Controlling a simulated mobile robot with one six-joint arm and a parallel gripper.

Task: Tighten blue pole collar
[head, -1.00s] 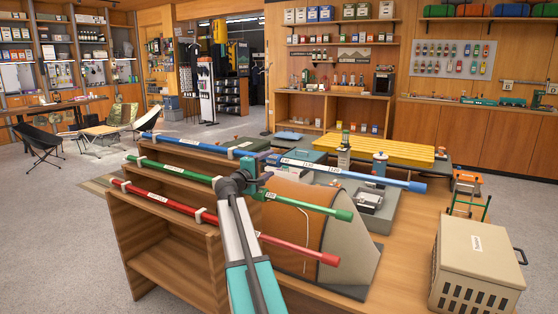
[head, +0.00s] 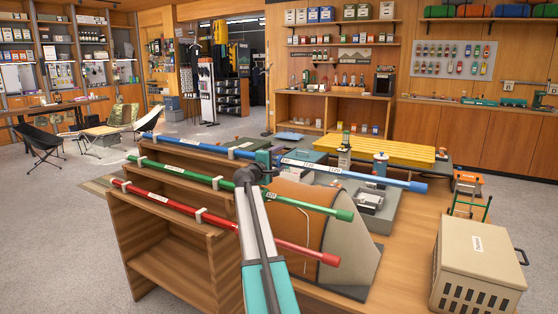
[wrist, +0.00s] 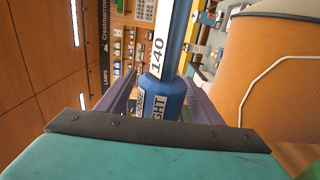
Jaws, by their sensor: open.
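The blue pole (head: 330,168) lies across wooden supports, behind the green pole (head: 310,205) and red pole (head: 290,243). My gripper (head: 268,157) is at the middle of the blue pole and hides part of it. In the wrist view the blue collar (wrist: 172,92) carries white labels, one ending in "GHT", and joins a white-marked section reading "140". The open fingers of my gripper (wrist: 160,98) stand on either side of the collar. I cannot tell whether they touch it.
A beige crate (head: 478,262) stands at the right end of the bench. An orange-brown rounded object (head: 300,200) sits beneath the poles, close to my arm. A yellow slatted board (head: 375,148) lies behind. A wooden shelf unit (head: 165,235) is at the left.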

